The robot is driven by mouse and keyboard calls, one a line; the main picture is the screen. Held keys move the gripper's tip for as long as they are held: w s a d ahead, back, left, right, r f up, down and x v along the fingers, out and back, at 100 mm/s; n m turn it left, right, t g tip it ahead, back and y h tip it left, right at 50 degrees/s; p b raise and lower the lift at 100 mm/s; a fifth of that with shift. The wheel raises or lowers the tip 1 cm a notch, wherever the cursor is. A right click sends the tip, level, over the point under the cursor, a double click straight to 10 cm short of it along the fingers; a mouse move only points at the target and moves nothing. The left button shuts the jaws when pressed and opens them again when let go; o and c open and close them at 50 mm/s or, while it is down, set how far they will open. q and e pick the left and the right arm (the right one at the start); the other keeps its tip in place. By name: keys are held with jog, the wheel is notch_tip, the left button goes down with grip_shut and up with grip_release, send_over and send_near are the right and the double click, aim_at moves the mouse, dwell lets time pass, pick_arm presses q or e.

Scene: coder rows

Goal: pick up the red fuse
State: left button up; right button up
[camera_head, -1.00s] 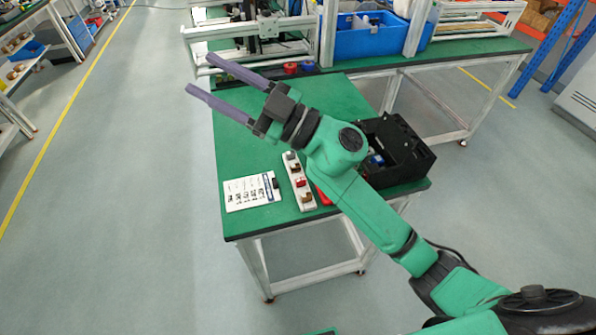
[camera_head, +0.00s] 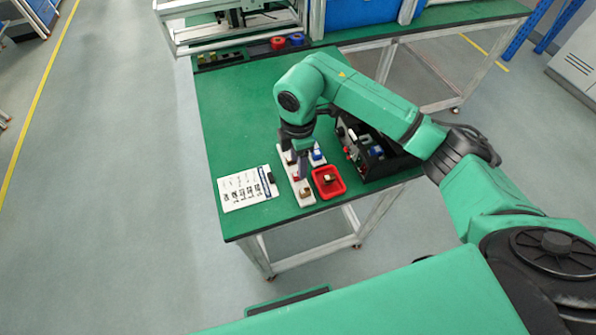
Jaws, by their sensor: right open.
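The white strip (camera_head: 306,200) lies on the green table and holds several small coloured fuses in a row. The red fuse (camera_head: 296,178) shows as a small patch of red on the strip, mostly hidden by the fingers. My right gripper (camera_head: 303,170) points down over the middle of the strip, its fingers open around or just beside the red fuse; I cannot tell which. No hold on the fuse is visible. My left gripper is not in view.
A red tray (camera_head: 319,188) with a brown piece in it stands close right of the strip. A black box (camera_head: 375,166) with several parts is further right. A white printed sheet (camera_head: 240,190) lies at left. The table's far left area is clear.

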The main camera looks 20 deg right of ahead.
jog(key=f+p, duration=0.2)
jog(key=f, duration=0.3)
jog(key=shift+w+f, duration=0.1)
jog(key=shift+w, duration=0.1)
jog(key=shift+f, duration=0.15)
grip_shut()
